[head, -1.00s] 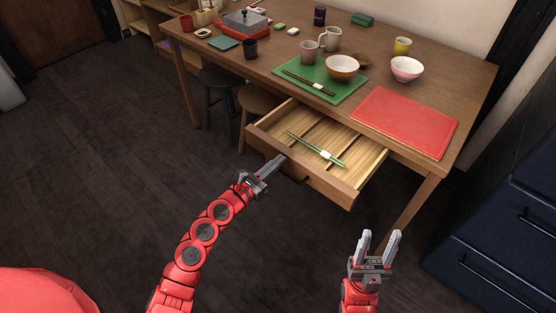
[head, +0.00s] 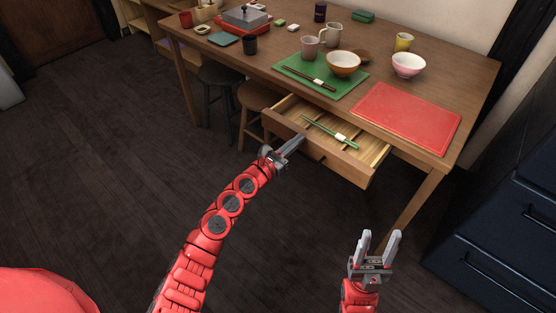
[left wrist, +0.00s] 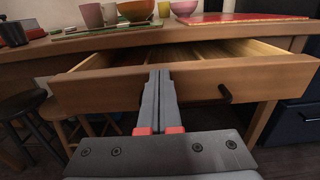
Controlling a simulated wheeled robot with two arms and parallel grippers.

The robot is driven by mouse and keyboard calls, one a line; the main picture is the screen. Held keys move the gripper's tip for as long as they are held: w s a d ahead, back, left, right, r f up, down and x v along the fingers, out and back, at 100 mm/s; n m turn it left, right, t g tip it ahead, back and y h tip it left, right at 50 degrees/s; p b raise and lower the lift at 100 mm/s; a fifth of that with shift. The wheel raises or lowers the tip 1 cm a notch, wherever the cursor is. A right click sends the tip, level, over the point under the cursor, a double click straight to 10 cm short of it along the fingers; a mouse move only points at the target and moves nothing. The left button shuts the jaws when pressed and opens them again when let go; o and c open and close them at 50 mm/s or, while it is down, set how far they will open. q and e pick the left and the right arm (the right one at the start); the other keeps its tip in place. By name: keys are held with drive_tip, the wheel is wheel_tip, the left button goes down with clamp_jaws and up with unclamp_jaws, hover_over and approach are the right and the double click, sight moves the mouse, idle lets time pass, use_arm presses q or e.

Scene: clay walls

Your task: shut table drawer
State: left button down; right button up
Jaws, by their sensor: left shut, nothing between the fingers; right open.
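The wooden table drawer (head: 347,166) is partly open under the front edge of the table (head: 470,90). Green chopsticks with a white rest (head: 335,135) lie inside it. My left gripper (head: 299,140) is shut and empty, with its fingertips at the drawer front, left of its middle. In the left wrist view the shut fingers (left wrist: 159,80) reach the drawer front (left wrist: 100,92), left of the dark handle (left wrist: 225,93); they appear to touch it. My right gripper (head: 381,240) is open and empty, low in front of the table, away from the drawer.
On the table are a green mat (head: 300,72) with a bowl (head: 343,64) and cups, a red mat (head: 405,115) and a pink bowl (head: 408,64). Stools (head: 255,97) stand left of the drawer. A dark blue cabinet (head: 510,220) is at the right. Floor in front is clear.

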sight(317, 125)
use_arm(q)
drive_tip(key=b+x, duration=0.1)
drive_tip(key=x, duration=0.2)
drive_tip(key=b+x, duration=0.2)
drive_tip(key=x, duration=0.2)
drive_tip(key=b+x, duration=0.2)
drive_tip(key=x, duration=0.1)
drive_tip(key=shift+w+d+f, duration=0.15)
drive_tip(key=shift+d+f, duration=0.05)
drive_tip(key=shift+f, duration=0.05)
drive_tip(key=shift+b+x, duration=0.5)
drive_tip(key=shift+x, duration=0.3)
drive_tip(key=shift+r, duration=0.2)
drive_tip(key=shift+a, duration=0.15)
